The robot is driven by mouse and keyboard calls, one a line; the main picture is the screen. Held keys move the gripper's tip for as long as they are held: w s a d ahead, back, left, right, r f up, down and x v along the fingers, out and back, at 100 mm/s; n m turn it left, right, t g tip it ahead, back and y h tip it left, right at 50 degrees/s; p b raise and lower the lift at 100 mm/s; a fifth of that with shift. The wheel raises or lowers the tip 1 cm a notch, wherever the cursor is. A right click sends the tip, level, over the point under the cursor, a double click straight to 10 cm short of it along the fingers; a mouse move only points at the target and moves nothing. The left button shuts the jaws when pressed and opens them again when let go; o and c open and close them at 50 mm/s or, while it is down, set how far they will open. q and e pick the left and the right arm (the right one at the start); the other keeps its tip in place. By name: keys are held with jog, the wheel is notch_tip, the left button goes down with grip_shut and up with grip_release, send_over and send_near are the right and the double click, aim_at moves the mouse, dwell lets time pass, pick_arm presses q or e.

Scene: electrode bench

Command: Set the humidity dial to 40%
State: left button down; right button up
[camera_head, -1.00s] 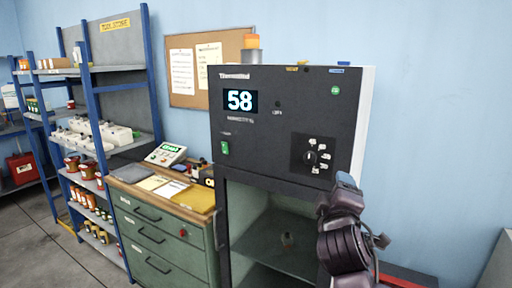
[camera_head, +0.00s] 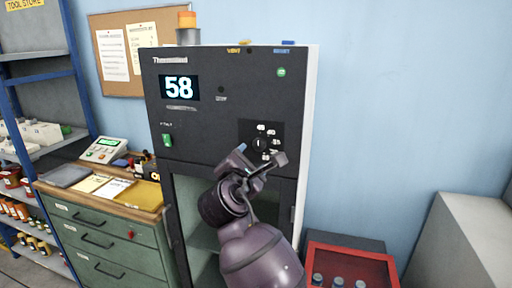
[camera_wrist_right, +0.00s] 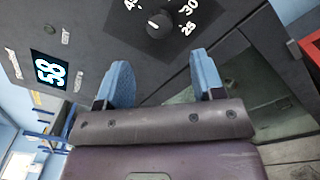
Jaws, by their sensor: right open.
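The humidity dial (camera_head: 261,144) is a round black knob on the dark front panel of the cabinet (camera_head: 225,105), ringed by white number labels. In the right wrist view the dial (camera_wrist_right: 159,25) shows beyond the fingertips, with labels 30 and 25 readable and another partly cut off. The display (camera_head: 179,87) reads 58. My right gripper (camera_head: 262,164) is open, its blue fingers apart and empty, just below and in front of the dial. In the wrist view the gripper (camera_wrist_right: 165,78) has the dial ahead, between the finger directions, with no contact visible. My left gripper is not in view.
A green switch (camera_head: 167,140) sits left on the panel, above the cabinet's open lower chamber. A green drawer bench (camera_head: 105,240) stands to the left. A red tray (camera_head: 388,265) with several small items is at lower right. An orange beacon (camera_head: 187,20) tops the cabinet.

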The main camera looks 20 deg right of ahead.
aim_at(258, 146)
jog(key=p+x, duration=0.1)
jog(key=x, duration=0.5)
jog(key=shift+w+d, duration=0.2)
jog(key=shift+w, duration=0.1)
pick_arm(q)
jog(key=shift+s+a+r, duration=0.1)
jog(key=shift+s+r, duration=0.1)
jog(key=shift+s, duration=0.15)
pick_arm(e)
jog(key=shift+w+d, duration=0.35)
jog(key=shift+w, duration=0.2)
jog(key=c, duration=0.9)
